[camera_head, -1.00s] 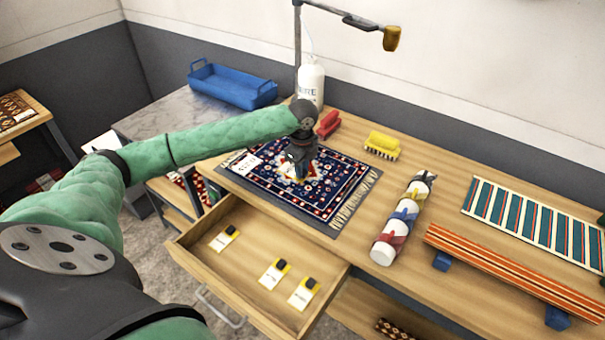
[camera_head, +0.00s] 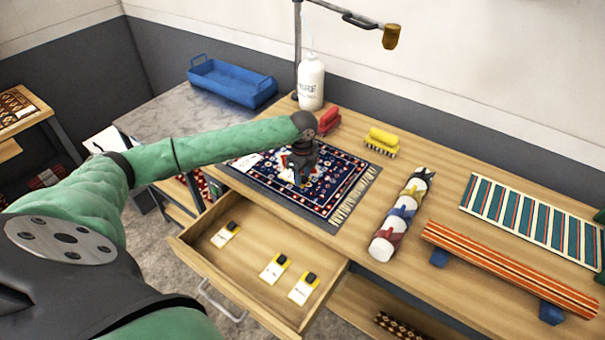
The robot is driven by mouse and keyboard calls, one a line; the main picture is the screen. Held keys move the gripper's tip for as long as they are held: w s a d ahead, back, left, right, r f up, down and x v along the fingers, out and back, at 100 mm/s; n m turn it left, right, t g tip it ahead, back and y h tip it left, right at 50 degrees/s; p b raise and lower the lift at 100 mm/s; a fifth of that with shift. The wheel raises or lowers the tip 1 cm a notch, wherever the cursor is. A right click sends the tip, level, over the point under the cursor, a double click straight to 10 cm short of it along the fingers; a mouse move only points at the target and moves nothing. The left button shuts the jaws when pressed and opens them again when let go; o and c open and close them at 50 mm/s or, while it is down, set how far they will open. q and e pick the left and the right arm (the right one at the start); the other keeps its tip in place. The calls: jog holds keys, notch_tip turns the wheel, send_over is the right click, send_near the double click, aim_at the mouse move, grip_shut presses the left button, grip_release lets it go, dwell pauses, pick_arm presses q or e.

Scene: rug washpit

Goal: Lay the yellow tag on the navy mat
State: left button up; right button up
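A navy patterned rug (camera_head: 325,196) with a fringed right end lies on a dark mat (camera_head: 262,196) on the wooden bench. A pale card (camera_head: 246,162) lies at the rug's left end. My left gripper (camera_head: 302,181) points down over the middle of the rug. Its fingers are small and dark, so I cannot tell whether they are open or hold anything. My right gripper is out of view.
A white bottle (camera_head: 311,84), a red brush (camera_head: 328,120) and a yellow brush (camera_head: 382,141) stand behind the rug. A wrapped roll (camera_head: 402,216) and a striped orange piece (camera_head: 510,268) lie to the right. A lamp (camera_head: 390,36) hangs above. Bare bench lies around the roll.

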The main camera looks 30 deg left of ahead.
aim_at(303, 177)
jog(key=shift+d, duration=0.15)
pick_arm(q)
jog(key=shift+r, duration=0.25)
notch_tip(303, 177, up, 12)
jog(key=b, duration=0.4)
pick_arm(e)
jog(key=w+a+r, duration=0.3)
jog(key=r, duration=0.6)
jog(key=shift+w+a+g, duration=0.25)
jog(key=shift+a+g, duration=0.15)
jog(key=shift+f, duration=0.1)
